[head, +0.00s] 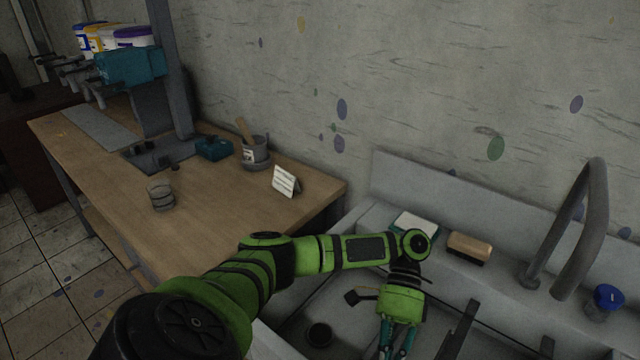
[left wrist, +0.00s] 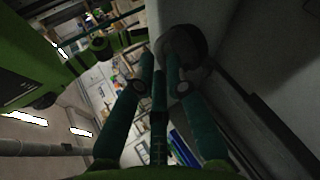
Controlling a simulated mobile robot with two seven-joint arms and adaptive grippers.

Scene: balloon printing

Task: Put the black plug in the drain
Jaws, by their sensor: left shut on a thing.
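My left arm reaches in from the left over the sink (head: 345,270). My left gripper (head: 384,356) points down into the basin, and its fingertips are cut off by the lower picture edge. In the left wrist view the gripper (left wrist: 165,62) has its fingers close together on a dark round thing that looks like the black plug (left wrist: 187,42). The plug is not clear in the head view. A dark round ring that looks like the drain (head: 318,335) lies in the basin floor, left of the gripper. My right gripper is not in view.
A sponge or brush (head: 468,247) and a grey tap (head: 590,220) are on the sink's back ledge. A wooden table (head: 110,185) stands left, with a cup (head: 160,196) and a white card (head: 286,181).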

